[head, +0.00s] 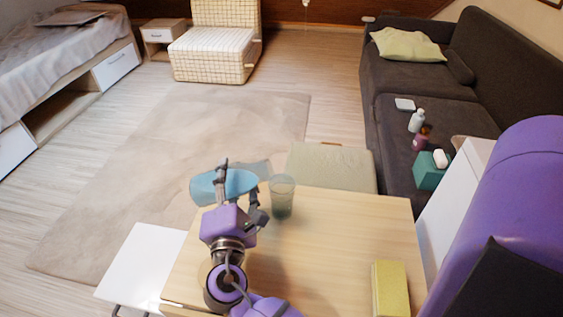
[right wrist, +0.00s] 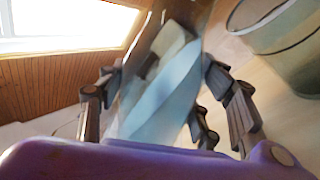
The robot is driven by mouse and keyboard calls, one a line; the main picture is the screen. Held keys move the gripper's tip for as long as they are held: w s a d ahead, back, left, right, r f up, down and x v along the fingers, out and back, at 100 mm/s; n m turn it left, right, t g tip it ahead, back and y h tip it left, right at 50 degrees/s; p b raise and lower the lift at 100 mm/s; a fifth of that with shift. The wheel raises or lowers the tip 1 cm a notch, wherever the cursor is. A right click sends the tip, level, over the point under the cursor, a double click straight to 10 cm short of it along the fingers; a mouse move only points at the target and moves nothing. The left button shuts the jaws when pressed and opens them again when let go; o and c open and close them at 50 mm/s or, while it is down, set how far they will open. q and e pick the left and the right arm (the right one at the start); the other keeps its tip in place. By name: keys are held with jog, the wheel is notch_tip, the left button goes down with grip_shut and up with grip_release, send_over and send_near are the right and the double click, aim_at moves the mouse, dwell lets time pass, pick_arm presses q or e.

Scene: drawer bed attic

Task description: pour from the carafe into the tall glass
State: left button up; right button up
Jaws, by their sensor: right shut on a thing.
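The carafe (head: 207,188) is a see-through blue vessel at the table's far left edge. It is tipped well over, held above the tabletop. My right gripper (head: 240,190) is shut around it. In the right wrist view the carafe (right wrist: 168,92) lies between my right gripper's fingers (right wrist: 155,105). The tall glass (head: 282,197) is a see-through grey-green tumbler standing upright on the table, just right of the carafe. It also shows at the upper right of the right wrist view (right wrist: 285,45). I cannot tell whether liquid is flowing. My left gripper is out of view.
The wooden table (head: 330,250) is mostly clear. A yellow block-like object (head: 390,288) lies at its near right. A pale stool (head: 330,166) stands beyond it, and a white surface (head: 145,262) is at its left. A dark sofa (head: 410,85) is at the right.

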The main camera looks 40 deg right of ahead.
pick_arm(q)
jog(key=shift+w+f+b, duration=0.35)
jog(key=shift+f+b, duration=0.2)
pick_arm(e)
jog(key=shift+m, duration=0.5)
jog(key=shift+r, duration=0.15)
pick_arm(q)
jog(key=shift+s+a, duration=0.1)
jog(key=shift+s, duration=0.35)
pick_arm(e)
jog(key=shift+s+d+r+m, duration=0.15)
jog(key=shift+r+m, duration=0.1)
jog(key=shift+m, duration=0.35)
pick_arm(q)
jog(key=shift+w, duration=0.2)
pick_arm(e)
jog(key=shift+r, duration=0.15)
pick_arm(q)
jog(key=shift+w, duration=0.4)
pick_arm(e)
jog(key=shift+d+r, duration=0.1)
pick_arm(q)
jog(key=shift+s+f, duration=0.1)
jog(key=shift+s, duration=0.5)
pick_arm(e)
jog(key=shift+s+m, duration=0.1)
jog(key=shift+m, duration=0.2)
